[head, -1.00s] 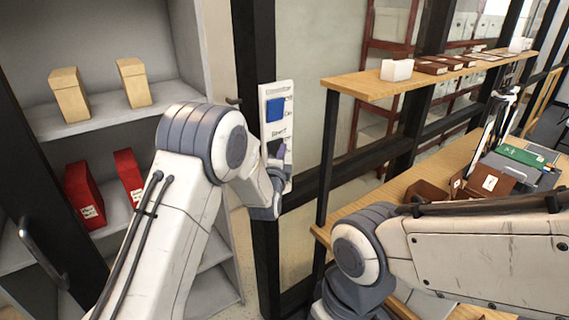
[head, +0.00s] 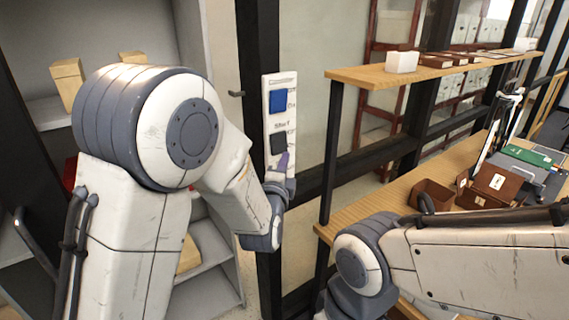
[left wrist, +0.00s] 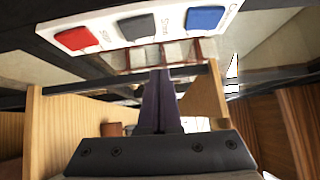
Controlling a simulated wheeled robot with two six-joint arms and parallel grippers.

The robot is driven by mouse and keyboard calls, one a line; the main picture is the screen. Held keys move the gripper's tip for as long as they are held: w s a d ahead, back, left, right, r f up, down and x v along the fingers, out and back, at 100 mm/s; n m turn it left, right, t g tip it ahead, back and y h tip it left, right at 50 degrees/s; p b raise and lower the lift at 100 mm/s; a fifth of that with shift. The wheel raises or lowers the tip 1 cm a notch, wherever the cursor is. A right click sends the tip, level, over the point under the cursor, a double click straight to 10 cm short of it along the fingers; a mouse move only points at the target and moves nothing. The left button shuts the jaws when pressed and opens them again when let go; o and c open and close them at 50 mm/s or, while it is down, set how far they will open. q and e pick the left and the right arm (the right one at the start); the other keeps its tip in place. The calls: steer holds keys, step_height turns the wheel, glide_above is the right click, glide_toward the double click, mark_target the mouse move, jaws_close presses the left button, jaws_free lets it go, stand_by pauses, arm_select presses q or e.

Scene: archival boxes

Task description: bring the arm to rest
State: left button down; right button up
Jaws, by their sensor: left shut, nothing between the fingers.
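My left gripper (head: 282,162) is shut and empty, its dark fingers pointing up in front of the lower part of a white switch panel (head: 292,112). The panel has a blue button (head: 278,101) at the top and a dark grey button (head: 278,143) below it. In the left wrist view, the closed fingers (left wrist: 161,80) stand below the panel, apart from it in the picture. That view also shows a red button (left wrist: 77,38), which the gripper hides in the head view. My right arm crosses the lower right; its gripper is out of view.
An open grey cabinet (head: 215,45) with tan boxes (head: 66,80) stands at left, partly behind my left arm. At right are a wooden shelf (head: 350,83) and a desk with an open brown box (head: 432,196) and a green folder (head: 527,155). A dark post stands beside the panel.

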arm_select(q)
steer(key=s+d+f+n+g+h, duration=0.1)
steer(key=s+d+f+n+g, duration=0.3)
steer(key=s, duration=0.4)
steer(key=s+d+f+n+g+h, duration=0.2)
steer(key=s+d+f+g, duration=0.15)
steer(key=s+g, duration=0.35)
steer(key=s+a+f+n+g+y, duration=0.1)
steer(key=s+a+n+g+y, duration=0.1)
steer(key=s, duration=0.9)
steer(key=s+a+f+n+g+y, duration=0.1)
steer(key=s+a+n+g, duration=0.3)
steer(key=s, duration=0.7)
steer(key=shift+s+a+f+n+g+y, duration=0.15)
steer(key=shift+a+n+g+y, duration=0.15)
steer(key=shift+a+g+y, duration=0.35)
